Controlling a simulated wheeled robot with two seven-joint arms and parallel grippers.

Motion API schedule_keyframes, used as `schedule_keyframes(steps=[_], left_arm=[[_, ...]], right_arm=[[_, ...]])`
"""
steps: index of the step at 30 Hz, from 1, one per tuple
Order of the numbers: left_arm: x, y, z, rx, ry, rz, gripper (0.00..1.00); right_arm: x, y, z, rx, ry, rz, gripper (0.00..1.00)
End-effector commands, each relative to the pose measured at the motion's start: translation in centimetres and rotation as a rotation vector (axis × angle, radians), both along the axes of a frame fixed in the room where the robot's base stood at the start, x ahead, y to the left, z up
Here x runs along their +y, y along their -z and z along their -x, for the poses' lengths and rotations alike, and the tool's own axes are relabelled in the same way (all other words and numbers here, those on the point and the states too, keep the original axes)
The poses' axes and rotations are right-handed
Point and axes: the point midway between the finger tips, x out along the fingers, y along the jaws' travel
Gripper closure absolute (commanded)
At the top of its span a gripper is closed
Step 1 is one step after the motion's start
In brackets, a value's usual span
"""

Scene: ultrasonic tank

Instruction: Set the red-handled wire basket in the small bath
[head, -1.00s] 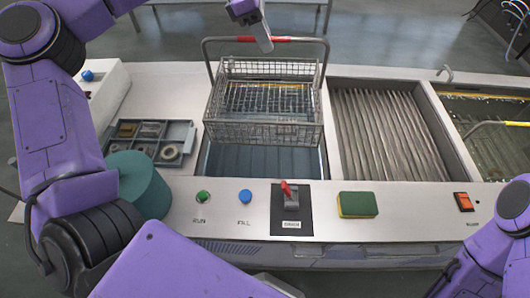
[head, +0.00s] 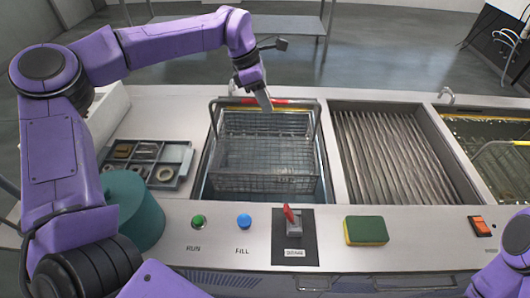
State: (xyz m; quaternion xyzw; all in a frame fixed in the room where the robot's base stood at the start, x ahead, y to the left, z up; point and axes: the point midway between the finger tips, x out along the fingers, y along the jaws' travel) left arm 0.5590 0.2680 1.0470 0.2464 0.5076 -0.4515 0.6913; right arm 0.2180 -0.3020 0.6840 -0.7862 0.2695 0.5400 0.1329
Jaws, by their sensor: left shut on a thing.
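The wire basket (head: 263,152) is over the left-hand bath (head: 321,190), its lower part apparently down inside the bath opening. I cannot tell whether it touches the bottom. Its handle stands up, with a red grip (head: 280,101) on the crossbar. My left gripper (head: 264,101) comes from above and is shut on the red grip; its fingertips partly cover it. My right arm shows only at the lower right corner, and its gripper is out of view.
A ribbed basin (head: 385,140) and another bath (head: 490,150) with a yellow-handled basket lie to the right. In front are a green button (head: 198,221), blue button (head: 244,221), red lever (head: 290,216) and sponge (head: 366,230). A parts tray (head: 183,152) stands left.

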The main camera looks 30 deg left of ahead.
Motion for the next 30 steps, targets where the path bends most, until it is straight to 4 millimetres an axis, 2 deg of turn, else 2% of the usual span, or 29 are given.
schedule_keyframes(steps=[4, 15, 30], left_arm=[[0.0, 3.1, 0.1, 0.004, 0.0, 0.002, 1.0], [0.0, 8.5, 0.0, 0.003, 0.0, 0.002, 1.0], [0.0, 9.6, 0.0, -0.001, 0.0, 0.002, 1.0]], right_arm=[[0.0, -0.7, 0.0, 0.001, 0.0, -0.001, 1.0], [0.0, -1.8, 0.0, 0.0, 0.0, 0.0, 1.0], [0.0, -1.2, 0.0, 0.0, 0.0, 0.0, 1.0]])
